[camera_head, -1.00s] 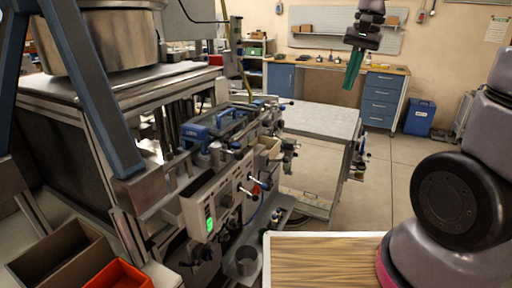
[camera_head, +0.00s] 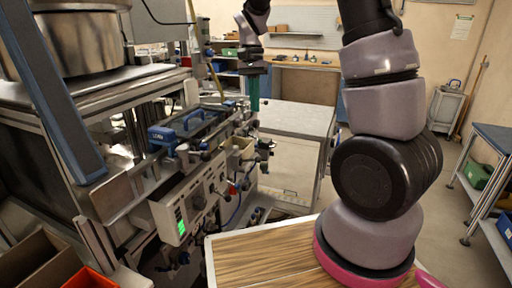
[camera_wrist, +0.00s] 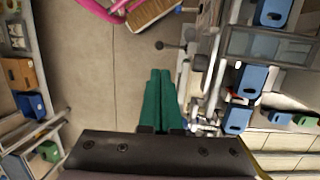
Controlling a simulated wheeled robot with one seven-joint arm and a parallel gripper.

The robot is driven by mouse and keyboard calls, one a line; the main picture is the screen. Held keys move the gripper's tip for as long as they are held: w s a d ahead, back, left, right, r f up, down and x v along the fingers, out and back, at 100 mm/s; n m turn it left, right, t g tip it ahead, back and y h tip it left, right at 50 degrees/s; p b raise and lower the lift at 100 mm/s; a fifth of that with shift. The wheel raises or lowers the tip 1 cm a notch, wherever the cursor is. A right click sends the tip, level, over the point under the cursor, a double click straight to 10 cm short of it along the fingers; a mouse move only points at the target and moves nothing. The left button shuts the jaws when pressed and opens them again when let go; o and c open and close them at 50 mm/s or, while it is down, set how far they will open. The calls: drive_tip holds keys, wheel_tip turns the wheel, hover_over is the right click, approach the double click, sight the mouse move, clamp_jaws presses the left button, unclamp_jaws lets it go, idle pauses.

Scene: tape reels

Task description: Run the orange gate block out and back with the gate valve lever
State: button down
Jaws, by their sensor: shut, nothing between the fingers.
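My gripper (camera_head: 254,106) hangs with its teal fingers pointing down, near the right end of the machine's front row of fittings in the head view. In the wrist view the gripper (camera_wrist: 160,73) has its two fingers together and empty. Small red-tipped handles (camera_head: 232,188) show on the machine front in the head view. I cannot make out the orange gate block.
The machine (camera_head: 180,195), with a control panel and blue-handled parts, fills the left. A grey table (camera_head: 296,118) stands behind the gripper. An orange bin (camera_head: 88,278) is at lower left. A wood-topped surface (camera_head: 262,258) is in front. Open floor lies right.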

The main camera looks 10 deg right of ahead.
approach(252, 160)
drive_tip(key=f, duration=0.1)
drive_tip(key=s+d+f, duration=0.1)
drive_tip(key=f, duration=0.1)
drive_tip(key=s+d+f, duration=0.1)
drive_tip(key=f, duration=0.1)
drive_tip(key=shift+s, duration=0.1)
drive_tip(key=shift+f, duration=0.1)
idle(0.3)
